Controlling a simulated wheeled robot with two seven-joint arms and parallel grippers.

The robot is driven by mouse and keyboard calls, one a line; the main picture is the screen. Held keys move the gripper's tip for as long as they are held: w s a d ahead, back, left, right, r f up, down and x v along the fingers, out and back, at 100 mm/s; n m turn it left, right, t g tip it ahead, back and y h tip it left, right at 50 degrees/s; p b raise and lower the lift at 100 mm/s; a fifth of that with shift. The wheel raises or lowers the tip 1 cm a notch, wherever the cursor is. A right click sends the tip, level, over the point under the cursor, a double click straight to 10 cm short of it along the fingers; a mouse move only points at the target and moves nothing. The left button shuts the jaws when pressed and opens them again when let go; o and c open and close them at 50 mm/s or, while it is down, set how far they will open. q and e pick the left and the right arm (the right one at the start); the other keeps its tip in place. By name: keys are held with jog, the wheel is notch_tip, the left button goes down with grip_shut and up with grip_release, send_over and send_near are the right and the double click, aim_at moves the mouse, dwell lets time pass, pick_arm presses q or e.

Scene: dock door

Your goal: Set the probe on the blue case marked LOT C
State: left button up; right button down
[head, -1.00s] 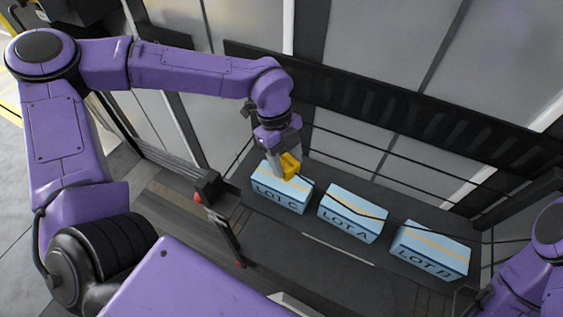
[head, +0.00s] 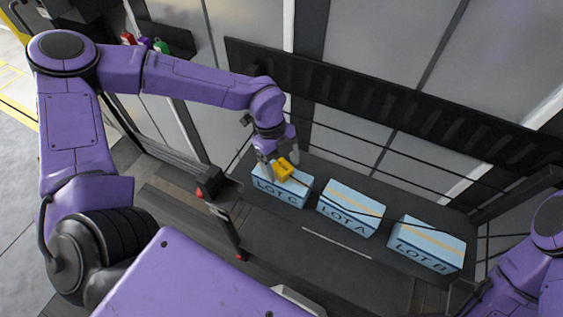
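The blue case marked LOT C (head: 266,196) sits at the left end of a row of three on the dark conveyor-like surface. The yellow probe (head: 284,172) is at the top of this case and seems to rest on it. My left gripper (head: 277,167) is just above the case, its grey fingers spread apart around the probe. The exact contact between fingers and probe is too small to tell. Part of my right arm shows at the lower right, but its gripper is out of view.
Blue cases marked LOT A (head: 350,212) and LOT B (head: 426,248) stand to the right of LOT C. Thin dark rails run behind and across the row. Small red and green bottles (head: 160,46) stand on a shelf at the upper left.

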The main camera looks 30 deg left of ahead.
pick_arm(q)
jog(key=shift+r, duration=0.3)
jog(key=b+v, duration=0.1)
jog(key=v, duration=1.1)
jog(key=shift+f, duration=0.1)
